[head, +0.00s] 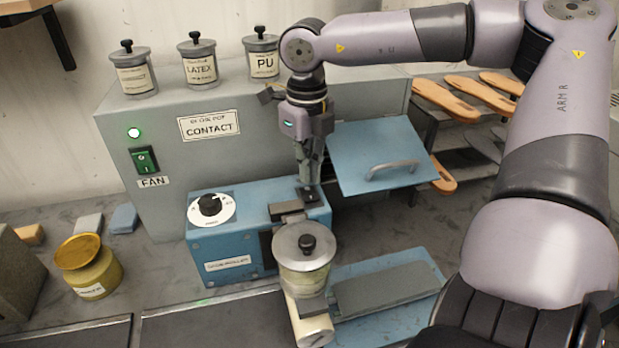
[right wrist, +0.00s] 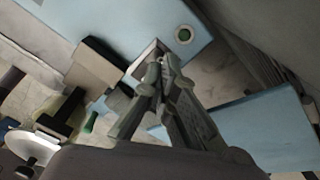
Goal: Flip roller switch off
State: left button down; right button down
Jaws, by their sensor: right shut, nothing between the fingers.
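The blue roller machine (head: 240,230) stands on the bench, with a round dial (head: 211,208) on its front left and a label below it. My right gripper (head: 309,183) is shut and empty, pointing down at the right end of the machine's top. A small dark part (head: 307,194) shows right at its fingertips; I cannot tell whether it is the roller switch or whether they touch. In the right wrist view the closed fingers (right wrist: 160,72) are beside a blue surface with a round green part (right wrist: 183,34). My left gripper is not in view.
A grey cabinet (head: 200,110) behind has a green FAN switch (head: 145,159), a lit lamp (head: 134,133) and three lidded jars on top. A lidded pot (head: 303,246) stands before the machine. A blue panel with a handle (head: 380,160) is to the right. A yellow jar (head: 90,268) stands left.

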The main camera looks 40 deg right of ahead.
aim_at(307, 190)
jog(key=shift+r+p, duration=1.05)
jog(key=shift+r, duration=1.25)
